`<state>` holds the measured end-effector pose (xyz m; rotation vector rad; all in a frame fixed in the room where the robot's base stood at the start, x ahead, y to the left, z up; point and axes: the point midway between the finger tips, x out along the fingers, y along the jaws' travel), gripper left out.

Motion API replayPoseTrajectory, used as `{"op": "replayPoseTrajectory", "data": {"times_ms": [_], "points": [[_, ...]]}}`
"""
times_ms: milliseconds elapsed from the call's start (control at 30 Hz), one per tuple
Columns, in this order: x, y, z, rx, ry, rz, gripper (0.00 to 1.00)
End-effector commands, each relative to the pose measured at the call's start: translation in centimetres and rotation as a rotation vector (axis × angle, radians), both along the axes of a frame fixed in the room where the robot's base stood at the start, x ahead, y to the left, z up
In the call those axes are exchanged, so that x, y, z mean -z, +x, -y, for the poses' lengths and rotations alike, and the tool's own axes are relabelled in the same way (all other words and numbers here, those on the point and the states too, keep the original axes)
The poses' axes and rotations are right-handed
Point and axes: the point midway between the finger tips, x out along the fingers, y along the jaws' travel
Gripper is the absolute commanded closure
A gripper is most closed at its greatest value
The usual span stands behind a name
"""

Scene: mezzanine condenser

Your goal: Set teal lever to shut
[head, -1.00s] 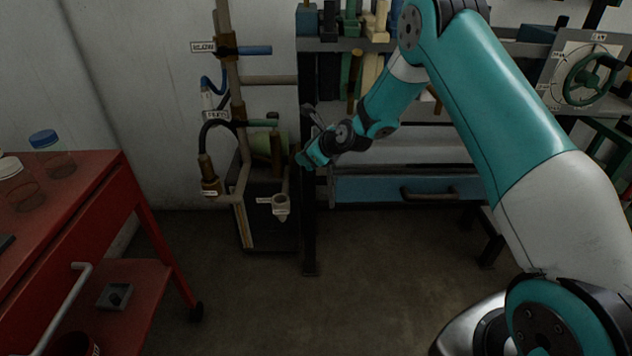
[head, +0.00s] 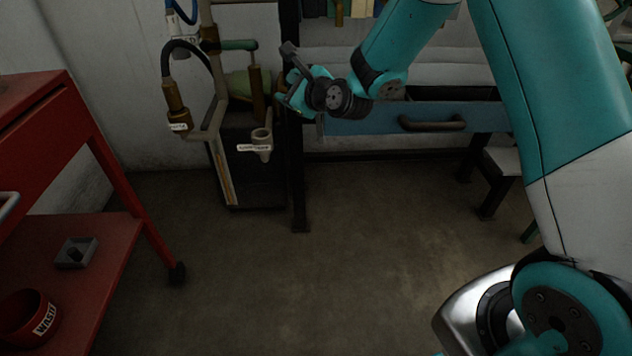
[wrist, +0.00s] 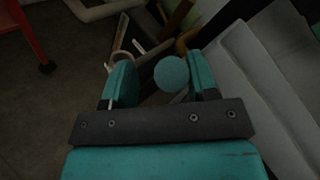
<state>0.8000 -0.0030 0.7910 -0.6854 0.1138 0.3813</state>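The teal lever (head: 238,45) sticks out to the right from the upright pipe in the head view, roughly level. My gripper (head: 287,88) is to the right of the lever and lower in that picture, with its fingers toward the pipework. In the wrist view my gripper (wrist: 162,78) is open, its two teal fingers spread apart. A round teal end, which looks like the tip of the teal lever (wrist: 171,74), shows between the fingers, nearer the right one. I cannot tell whether it touches. The lever's shaft is hidden behind this end.
A black hose (head: 185,45) and brass fittings hang left of the upright pipe, above a dark box (head: 262,185). A cup-like drain (head: 262,140) juts out below. A red cart (head: 105,232) stands left; a bench with a blue drawer (head: 365,122) stands right. The middle floor is clear.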

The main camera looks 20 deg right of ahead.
Motion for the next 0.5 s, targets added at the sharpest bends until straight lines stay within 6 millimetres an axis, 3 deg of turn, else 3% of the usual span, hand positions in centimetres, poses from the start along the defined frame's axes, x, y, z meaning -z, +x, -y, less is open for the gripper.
{"op": "replayPoseTrajectory", "data": {"times_ms": [33, 500], "points": [[1.1, -0.2, -0.1, -0.001, -0.006, 0.02, 0.47], [2.6, -1.3, -0.5, -0.001, -0.062, 0.189, 0.47]]}}
